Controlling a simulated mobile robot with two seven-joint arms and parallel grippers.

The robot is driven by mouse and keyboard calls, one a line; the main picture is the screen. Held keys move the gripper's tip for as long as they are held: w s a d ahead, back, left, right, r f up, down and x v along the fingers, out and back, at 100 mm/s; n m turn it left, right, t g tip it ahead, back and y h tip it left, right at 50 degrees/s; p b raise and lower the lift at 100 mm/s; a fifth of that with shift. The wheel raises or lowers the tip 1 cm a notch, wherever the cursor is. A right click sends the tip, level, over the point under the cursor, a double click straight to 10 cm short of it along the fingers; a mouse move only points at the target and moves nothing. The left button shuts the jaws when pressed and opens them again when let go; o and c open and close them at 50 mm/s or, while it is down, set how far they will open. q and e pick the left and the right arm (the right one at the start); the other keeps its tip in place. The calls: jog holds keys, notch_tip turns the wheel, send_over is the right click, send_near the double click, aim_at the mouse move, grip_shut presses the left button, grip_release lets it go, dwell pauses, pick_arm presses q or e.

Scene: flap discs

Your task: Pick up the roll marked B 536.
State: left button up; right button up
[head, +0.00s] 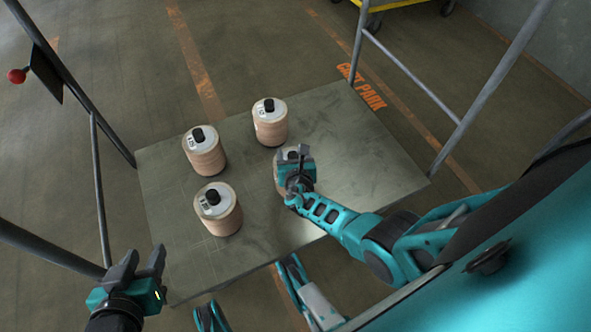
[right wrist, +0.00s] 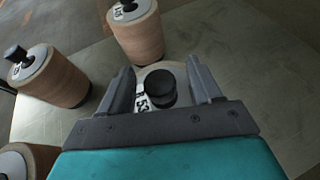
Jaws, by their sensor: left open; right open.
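Several tan rolls with pale tops and black knobs stand upright on the table. One roll (right wrist: 158,70) is under my right gripper (right wrist: 160,78); its black knob (right wrist: 161,85) lies between the two open fingers in the right wrist view. Its label (right wrist: 141,98) shows "53", with the rest partly hidden or unclear. In the head view my right gripper (head: 291,155) covers most of this roll (head: 279,182). I cannot tell whether the fingers touch the knob. My left gripper (head: 144,258) is open and empty near the table's front left corner.
The other rolls stand at the back (head: 270,123), the left (head: 205,154) and the front left (head: 218,212); their labels are too small to read. The table (head: 350,150) is bare on its right side. Metal posts (head: 484,85) rise around it.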

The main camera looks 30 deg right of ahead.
jog(key=shift+c, duration=0.4)
grip_shut()
dwell(1.0)
jog(key=shift+w+r, duration=0.2)
jog(key=shift+w, duration=0.05)
